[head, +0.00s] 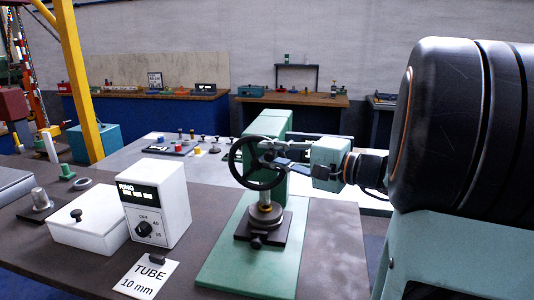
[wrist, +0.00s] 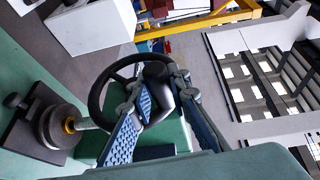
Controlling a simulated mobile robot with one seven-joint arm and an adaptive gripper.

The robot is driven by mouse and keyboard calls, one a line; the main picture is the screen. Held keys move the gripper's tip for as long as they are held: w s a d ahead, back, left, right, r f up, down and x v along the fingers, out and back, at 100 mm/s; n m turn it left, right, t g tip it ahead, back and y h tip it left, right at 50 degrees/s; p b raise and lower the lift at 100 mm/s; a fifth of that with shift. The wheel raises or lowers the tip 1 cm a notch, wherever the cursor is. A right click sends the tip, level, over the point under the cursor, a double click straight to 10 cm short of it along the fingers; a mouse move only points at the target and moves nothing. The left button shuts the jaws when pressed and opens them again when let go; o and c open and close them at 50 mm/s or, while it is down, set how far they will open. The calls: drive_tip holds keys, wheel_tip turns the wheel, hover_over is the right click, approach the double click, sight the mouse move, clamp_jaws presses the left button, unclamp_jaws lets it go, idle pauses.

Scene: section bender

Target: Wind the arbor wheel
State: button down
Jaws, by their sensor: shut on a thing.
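The arbor wheel (head: 232,167) is a black handwheel on the green bender (head: 273,122), which stands on a green base plate. In the wrist view its dark rim (wrist: 97,92) curves behind the fingers. My gripper (head: 272,158) reaches in from the right, level with the wheel. In the wrist view my gripper (wrist: 158,98) is shut on the wheel's black handle (wrist: 156,72), with blue-padded fingers on either side. The fingers hide part of the handle and rim. Below the wheel sits a round metal roller (head: 264,213) on a dark block.
Left of the bender stand a white display box (head: 160,200) with a dial, a white lidded box (head: 88,219) and a card reading TUBE 10 mm (head: 147,277). Small parts lie on the table behind. The dark tabletop right of the green plate (head: 338,240) is clear.

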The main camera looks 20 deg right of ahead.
drive_tip(key=shift+r, duration=0.1)
drive_tip(key=shift+w+a+r+n+g+h+p, duration=0.3)
drive_tip(key=shift+a+r+g+h+p, duration=0.1)
drive_tip(key=shift+g+p, duration=0.15)
drive_tip(key=shift+w+a+r+n+g+h+p, duration=0.15)
drive_tip(key=shift+w+a+n+g+h+p, duration=0.35)
drive_tip(key=shift+p, duration=0.75)
drive_tip(key=shift+w+a+r+n+g+h+p, duration=0.15)
drive_tip(key=shift+a+g+h+p, duration=0.4)
drive_tip(key=shift+g+h+p, duration=0.6)
drive_tip(key=shift+w+a+r+n+g+h+p, duration=0.25)
drive_tip(key=shift+w+a+g+h+p, duration=0.25)
drive_tip(key=shift+p, duration=0.8)
drive_tip(key=shift+a+f, duration=0.1)
drive_tip(key=c, duration=1.8)
unclamp_jaws()
drive_tip(key=shift+a+f, duration=0.1)
drive_tip(key=shift+a, duration=0.05)
